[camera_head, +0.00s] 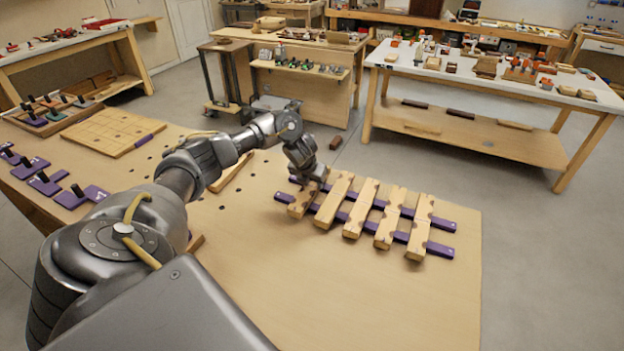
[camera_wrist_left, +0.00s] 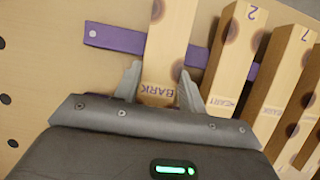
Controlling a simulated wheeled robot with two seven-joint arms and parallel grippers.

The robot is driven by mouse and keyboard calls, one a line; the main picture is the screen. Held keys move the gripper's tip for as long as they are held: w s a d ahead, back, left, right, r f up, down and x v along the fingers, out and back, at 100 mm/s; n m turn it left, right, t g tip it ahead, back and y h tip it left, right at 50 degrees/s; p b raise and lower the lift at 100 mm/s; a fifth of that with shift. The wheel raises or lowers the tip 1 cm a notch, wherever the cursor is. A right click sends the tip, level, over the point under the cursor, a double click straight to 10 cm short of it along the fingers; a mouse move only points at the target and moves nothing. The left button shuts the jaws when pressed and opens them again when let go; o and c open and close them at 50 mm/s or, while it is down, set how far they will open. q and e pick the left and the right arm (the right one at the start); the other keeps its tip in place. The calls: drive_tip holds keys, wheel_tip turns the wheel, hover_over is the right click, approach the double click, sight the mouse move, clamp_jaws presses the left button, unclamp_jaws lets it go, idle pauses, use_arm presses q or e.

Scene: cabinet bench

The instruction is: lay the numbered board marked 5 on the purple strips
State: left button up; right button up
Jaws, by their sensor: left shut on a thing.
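Two purple strips lie on the bench; the front one (camera_head: 438,249) and the back one (camera_head: 448,225) carry several wooden boards side by side. My left gripper (camera_head: 316,181) is shut on the leftmost board (camera_head: 300,207). In the left wrist view, its fingers (camera_wrist_left: 160,84) sit on either side of this board (camera_wrist_left: 168,40), whose near end reads BARK. Its number is not visible. It crosses over a purple strip (camera_wrist_left: 115,38); I cannot tell if it rests fully on it. The neighbouring board (camera_wrist_left: 235,50) is marked 2, with a gap between. My right gripper is not in view.
A loose wooden piece (camera_head: 232,172) lies left of the strips. The bench's front part (camera_head: 370,300) is clear. Other tables stand behind.

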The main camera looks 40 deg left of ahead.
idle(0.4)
use_arm(q)
drive_tip(key=o, duration=1.2)
drive_tip(key=shift+c, duration=0.2)
wheel_tip(320, 180, up, 8)
drive_tip(key=p, duration=0.7)
